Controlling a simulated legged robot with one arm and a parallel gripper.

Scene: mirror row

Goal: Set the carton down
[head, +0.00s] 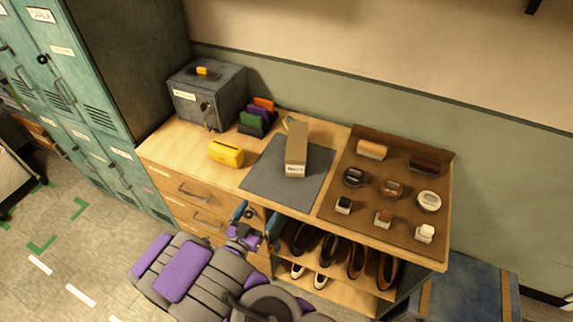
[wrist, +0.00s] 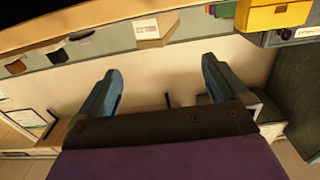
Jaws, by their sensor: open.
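The tan carton (head: 296,143) rests on the dark grey mat (head: 262,176) on the wooden counter, its white label facing the front edge. It also shows at the top of the wrist view, as a tan carton with a white label (wrist: 148,29). My gripper (head: 256,215) is at the counter's front edge, lower left of the carton and apart from it. Its two blue fingers are spread wide, with nothing between them; the wrist view shows the empty gap of the gripper (wrist: 164,76).
A yellow box (head: 226,153) stands left of the mat, with a grey lockbox (head: 207,97) and coloured holders (head: 257,116) behind. A brown tray (head: 340,208) with brushes, tins and small bottles lies right. Shoes (head: 328,249) sit on shelves below. Teal lockers (head: 70,85) stand left.

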